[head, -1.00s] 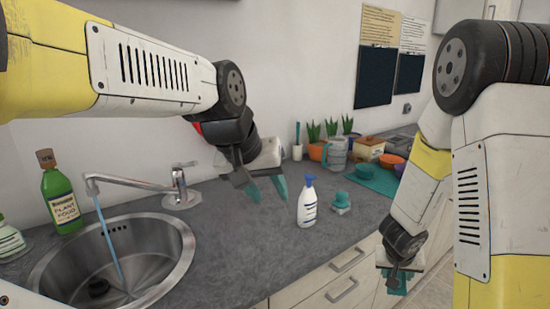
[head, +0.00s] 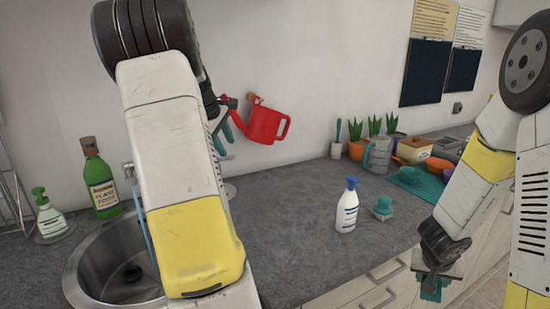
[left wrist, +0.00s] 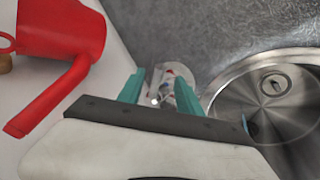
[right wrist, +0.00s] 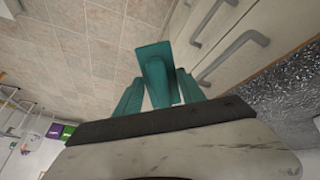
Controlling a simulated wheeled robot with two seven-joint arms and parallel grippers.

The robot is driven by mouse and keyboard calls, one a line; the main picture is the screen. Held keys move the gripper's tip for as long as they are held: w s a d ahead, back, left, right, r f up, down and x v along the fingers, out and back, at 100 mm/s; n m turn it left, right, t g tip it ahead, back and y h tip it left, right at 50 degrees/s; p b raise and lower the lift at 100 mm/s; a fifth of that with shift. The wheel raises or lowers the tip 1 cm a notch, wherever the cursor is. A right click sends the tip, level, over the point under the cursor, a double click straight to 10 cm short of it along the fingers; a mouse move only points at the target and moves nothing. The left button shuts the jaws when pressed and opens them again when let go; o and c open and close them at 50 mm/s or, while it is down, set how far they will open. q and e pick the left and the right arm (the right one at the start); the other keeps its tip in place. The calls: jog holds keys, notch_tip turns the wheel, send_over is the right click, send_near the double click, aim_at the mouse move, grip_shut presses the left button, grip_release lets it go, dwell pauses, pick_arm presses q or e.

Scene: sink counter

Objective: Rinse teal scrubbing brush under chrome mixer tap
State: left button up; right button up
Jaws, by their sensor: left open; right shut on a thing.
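A teal scrubbing brush (right wrist: 155,68) is between the fingers of my right gripper (head: 433,276), which is shut on it in front of the counter drawers. The chrome mixer tap is mostly hidden behind my left arm in the head view. Its spout end (head: 128,171) shows at the left, with a blue water stream (head: 146,232) falling into the sink. My left gripper (head: 222,138) is open and empty, near the wall above the counter. In the left wrist view the tap (left wrist: 172,88) lies beyond and between its open fingers.
The steel sink (head: 84,270) is at the left, with a green bottle (head: 101,185) and soap dispenser (head: 49,217) behind it. A red watering can (head: 264,126) is by the wall. A spray bottle (head: 347,208) and teal-topped item (head: 383,206) stand on the counter. Pots stand farther right.

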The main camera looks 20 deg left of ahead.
aim_at(232, 156)
pick_arm(q)
jog(key=shift+x, duration=3.7)
jog(key=shift+c, duration=0.2)
grip_shut()
jog(key=shift+d, duration=0.1)
jog(key=shift+s+d+f, duration=0.1)
jog(key=shift+d+f, duration=0.05)
jog(key=shift+f, duration=0.6)
jog(key=shift+s+d+f, duration=0.1)
jog(key=shift+d+f, duration=0.05)
jog(key=shift+f, duration=0.55)
jog(key=shift+o, duration=0.4)
grip_release()
jog(key=shift+w, duration=0.1)
jog(key=shift+o, duration=0.3)
